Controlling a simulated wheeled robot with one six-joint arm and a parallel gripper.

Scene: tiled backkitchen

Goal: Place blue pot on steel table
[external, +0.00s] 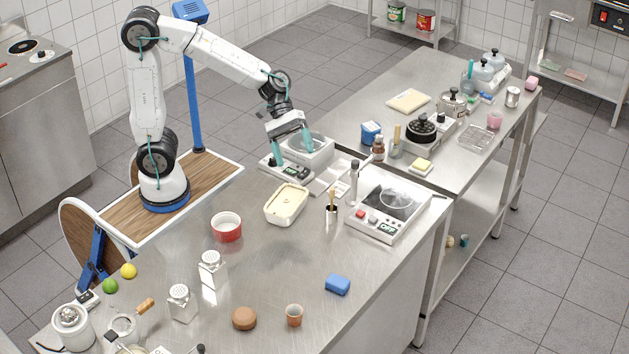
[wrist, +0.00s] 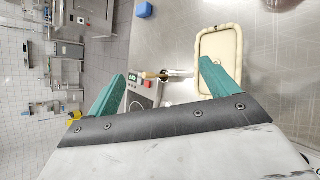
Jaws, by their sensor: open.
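No plainly blue pot stands out. A small blue container (external: 371,133) is on the far steel table (external: 375,95), but I cannot tell if it is a pot. A steel lidded pot (external: 452,102) and a black pot (external: 421,128) are also there.
A blue sponge (external: 337,284) lies at the front right. The near table's right front is fairly clear.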

